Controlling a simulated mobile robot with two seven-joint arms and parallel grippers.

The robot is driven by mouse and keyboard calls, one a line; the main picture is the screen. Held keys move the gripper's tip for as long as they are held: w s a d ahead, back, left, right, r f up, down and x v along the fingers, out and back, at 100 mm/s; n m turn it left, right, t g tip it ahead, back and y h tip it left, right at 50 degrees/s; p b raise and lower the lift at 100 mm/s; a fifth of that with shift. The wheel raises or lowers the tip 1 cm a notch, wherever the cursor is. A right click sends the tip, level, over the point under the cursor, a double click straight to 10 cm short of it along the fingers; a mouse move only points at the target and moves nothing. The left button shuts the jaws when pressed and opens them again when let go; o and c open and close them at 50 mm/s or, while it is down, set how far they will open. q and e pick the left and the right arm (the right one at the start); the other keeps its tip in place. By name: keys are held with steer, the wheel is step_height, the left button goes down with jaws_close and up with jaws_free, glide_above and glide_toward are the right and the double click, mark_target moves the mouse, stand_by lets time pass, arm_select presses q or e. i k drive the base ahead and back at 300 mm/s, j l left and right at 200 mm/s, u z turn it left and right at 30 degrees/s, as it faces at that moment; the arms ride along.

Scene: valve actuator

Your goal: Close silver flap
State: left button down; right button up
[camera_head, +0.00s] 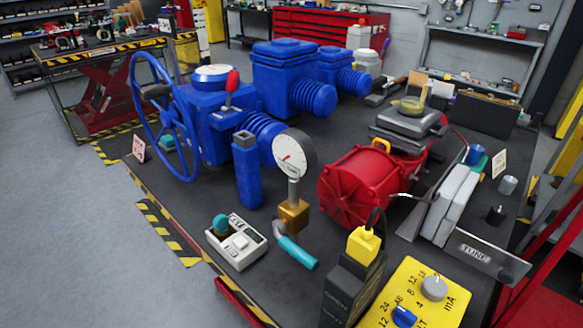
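No part is plainly a silver flap, and I cannot tell which part the task means. A round silver-rimmed cover (212,74) lies flat on top of the front blue valve actuator (205,120). A lever with a red handle (232,81) stands upright beside this cover. A large blue handwheel (134,110) is on the actuator's left side. A flat silver plate marked TUNE (480,256) lies at the right of the table. Neither of my grippers is in view.
The dark table (180,210) is crowded. A pressure gauge (292,150), a red motor (355,185), a white switch box (237,243) and a yellow meter (415,300) stand in front. More blue actuators (290,70) stand behind. Open floor (60,220) is at left.

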mark_target(500, 265)
steer(key=z, duration=1.45)
